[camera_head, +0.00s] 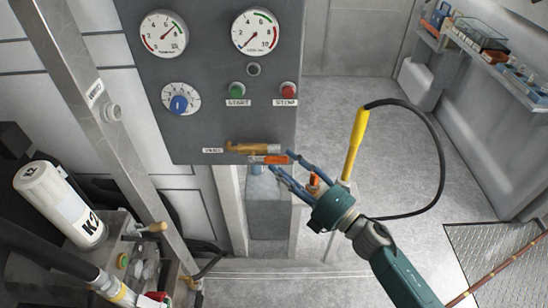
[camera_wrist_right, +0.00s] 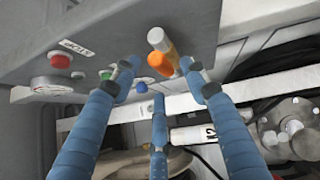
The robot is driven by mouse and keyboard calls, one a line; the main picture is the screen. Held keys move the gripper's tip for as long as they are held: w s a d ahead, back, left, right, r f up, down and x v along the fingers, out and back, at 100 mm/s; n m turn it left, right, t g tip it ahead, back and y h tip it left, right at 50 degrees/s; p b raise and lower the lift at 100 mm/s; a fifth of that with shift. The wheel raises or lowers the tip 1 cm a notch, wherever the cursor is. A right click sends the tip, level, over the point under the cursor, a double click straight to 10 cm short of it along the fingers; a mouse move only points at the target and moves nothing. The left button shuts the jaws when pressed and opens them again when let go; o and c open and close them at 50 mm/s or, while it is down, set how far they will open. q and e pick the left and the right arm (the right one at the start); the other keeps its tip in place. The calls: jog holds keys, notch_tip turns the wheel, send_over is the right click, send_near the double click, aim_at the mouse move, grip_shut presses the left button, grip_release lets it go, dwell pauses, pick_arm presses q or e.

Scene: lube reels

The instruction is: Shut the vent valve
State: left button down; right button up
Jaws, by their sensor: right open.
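The vent valve (camera_head: 250,147) is a small brass fitting at the bottom edge of the grey panel, right of a small label. Its orange handle (camera_head: 262,159) lies roughly level, just under the brass body. My right gripper (camera_head: 281,161) is open at the handle's right end. In the right wrist view, the orange handle end (camera_wrist_right: 160,64) shows between the two upper blue fingertips of the gripper (camera_wrist_right: 158,76), with the valve's pale round end (camera_wrist_right: 157,38) above it. Whether any finger touches the handle I cannot tell. My left gripper is out of view.
The grey panel (camera_head: 215,120) carries two gauges, a blue knob (camera_head: 179,104), a green button (camera_head: 237,89) and a red button (camera_head: 288,89) above the valve. A yellow-handled hose (camera_head: 355,145) hangs right of my gripper. A metal post (camera_head: 105,120) stands at left.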

aim_at(278, 161)
jog(key=shift+x, duration=2.3)
jog(key=shift+c, duration=0.2)
grip_shut()
